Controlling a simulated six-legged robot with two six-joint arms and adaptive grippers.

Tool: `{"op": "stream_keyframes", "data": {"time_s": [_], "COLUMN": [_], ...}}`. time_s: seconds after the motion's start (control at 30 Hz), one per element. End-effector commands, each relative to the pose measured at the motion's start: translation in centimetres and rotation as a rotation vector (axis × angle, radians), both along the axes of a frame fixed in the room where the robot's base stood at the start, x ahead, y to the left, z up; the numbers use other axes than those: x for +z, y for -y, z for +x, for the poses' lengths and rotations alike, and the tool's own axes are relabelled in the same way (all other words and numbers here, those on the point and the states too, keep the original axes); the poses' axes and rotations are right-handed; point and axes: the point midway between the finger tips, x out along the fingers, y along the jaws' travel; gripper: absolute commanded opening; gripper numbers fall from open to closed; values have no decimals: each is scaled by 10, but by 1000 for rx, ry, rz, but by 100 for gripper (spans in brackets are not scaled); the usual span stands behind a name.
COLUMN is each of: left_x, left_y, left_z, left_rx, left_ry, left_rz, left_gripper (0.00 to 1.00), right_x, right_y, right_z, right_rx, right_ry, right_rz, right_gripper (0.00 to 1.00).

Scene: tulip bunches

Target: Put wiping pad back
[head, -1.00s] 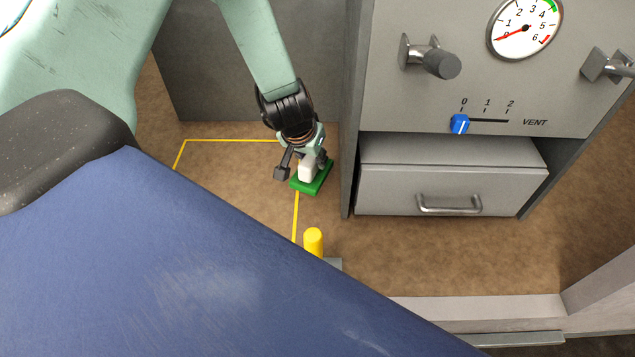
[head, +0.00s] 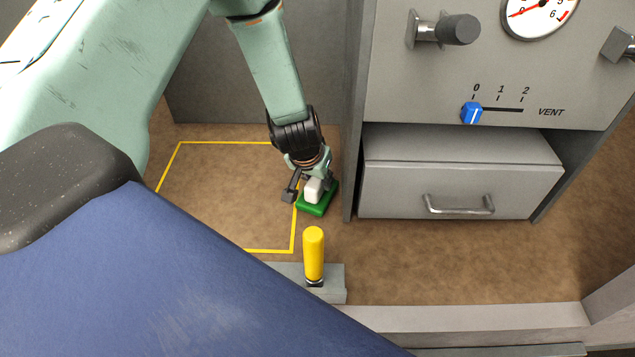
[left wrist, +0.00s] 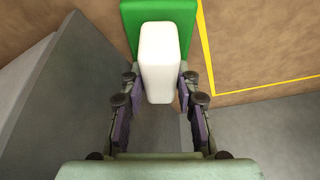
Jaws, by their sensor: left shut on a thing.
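The wiping pad is a green slab (head: 315,210) with a white block handle (head: 313,190). My left gripper (head: 309,185) is shut on the white handle from above. The pad is at the right edge line of the yellow floor outline (head: 183,143), mostly outside it. Whether it touches the brown surface I cannot tell. In the left wrist view the white handle (left wrist: 162,60) is between the fingers, with the green slab (left wrist: 131,22) beyond it and the yellow outline (left wrist: 208,58) to its right. My right gripper is not in view.
A yellow upright handle (head: 314,253) on a grey block (head: 335,284) stands just in front of the pad. A grey cabinet with a shut drawer (head: 460,190), blue vent slider (head: 471,113) and knob (head: 459,29) is at the right. The outlined area is empty.

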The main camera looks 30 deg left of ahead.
Motion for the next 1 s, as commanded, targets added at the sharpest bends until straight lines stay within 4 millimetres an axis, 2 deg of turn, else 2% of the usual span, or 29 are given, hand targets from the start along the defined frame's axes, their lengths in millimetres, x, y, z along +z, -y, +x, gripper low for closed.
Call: {"op": "stream_keyframes", "data": {"time_s": [0.3,0.33,0.6,0.87,1.0], "left_x": [-3,-3,-2,-2,6], "left_y": [0,0,0,0,0], "left_z": [-1,-1,-1,-1,-1], "left_rx": [-1,-2,-1,-1,0], "left_ry": [-1,-1,-1,-1,-1], "left_rz": [0,1,0,0,-1], "left_gripper": [2,32,54,54,54], "right_x": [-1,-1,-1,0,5], "right_y": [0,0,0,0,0], "right_z": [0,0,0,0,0], "right_rx": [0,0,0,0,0], "right_ry": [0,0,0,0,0], "right_rz": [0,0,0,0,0], "right_gripper": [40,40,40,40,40]}}
